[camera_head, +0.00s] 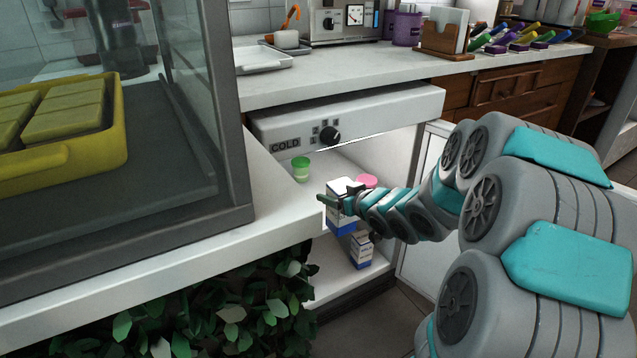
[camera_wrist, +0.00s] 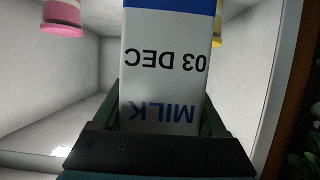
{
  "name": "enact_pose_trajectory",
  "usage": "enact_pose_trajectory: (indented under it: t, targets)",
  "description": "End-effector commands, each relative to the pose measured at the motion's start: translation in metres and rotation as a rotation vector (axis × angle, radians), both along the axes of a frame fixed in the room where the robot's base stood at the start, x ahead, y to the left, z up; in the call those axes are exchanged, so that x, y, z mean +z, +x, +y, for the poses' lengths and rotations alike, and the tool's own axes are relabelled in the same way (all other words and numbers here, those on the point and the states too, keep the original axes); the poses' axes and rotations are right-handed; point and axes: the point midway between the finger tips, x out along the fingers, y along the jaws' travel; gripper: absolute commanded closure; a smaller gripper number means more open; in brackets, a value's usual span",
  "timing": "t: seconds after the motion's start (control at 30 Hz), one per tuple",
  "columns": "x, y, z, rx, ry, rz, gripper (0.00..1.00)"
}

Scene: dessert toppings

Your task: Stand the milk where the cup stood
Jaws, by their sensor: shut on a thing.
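The milk (camera_head: 341,218) is a white carton with a blue band at its base, and it looks roughly upright in the head view. My gripper (camera_head: 343,200) is shut on it at the front of the open cold compartment. In the wrist view the milk (camera_wrist: 163,75) fills the middle between the fingers, its "03 DEC" and "MILK" print upside down. A green cup (camera_head: 301,168) stands inside the compartment, left of my gripper. A pink-topped container (camera_head: 367,181) is just behind my gripper, and a pink item also shows in the wrist view (camera_wrist: 63,22). Whether the milk touches the shelf is unclear.
A smaller white and blue carton (camera_head: 361,250) stands on the lower shelf. The cold compartment's panel with knob (camera_head: 330,135) overhangs the opening. A glass case with a yellow tray (camera_head: 110,150) is at left. A yellow item (camera_wrist: 218,25) shows behind the milk.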

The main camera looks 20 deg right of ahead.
Motion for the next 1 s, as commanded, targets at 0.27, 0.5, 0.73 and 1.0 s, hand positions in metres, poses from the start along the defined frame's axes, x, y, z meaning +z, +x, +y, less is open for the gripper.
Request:
enact_pose_trajectory:
  t: [0.27,0.5,0.73,1.0]
  targets:
    - [-0.006,0.057,-0.011,0.001,0.001,0.001,1.00]
    - [-0.010,0.103,-0.020,0.003,-0.001,-0.001,1.00]
    - [-0.011,0.127,-0.025,0.001,0.000,-0.002,1.00]
    - [-0.032,0.129,-0.026,0.000,0.003,0.002,1.00]
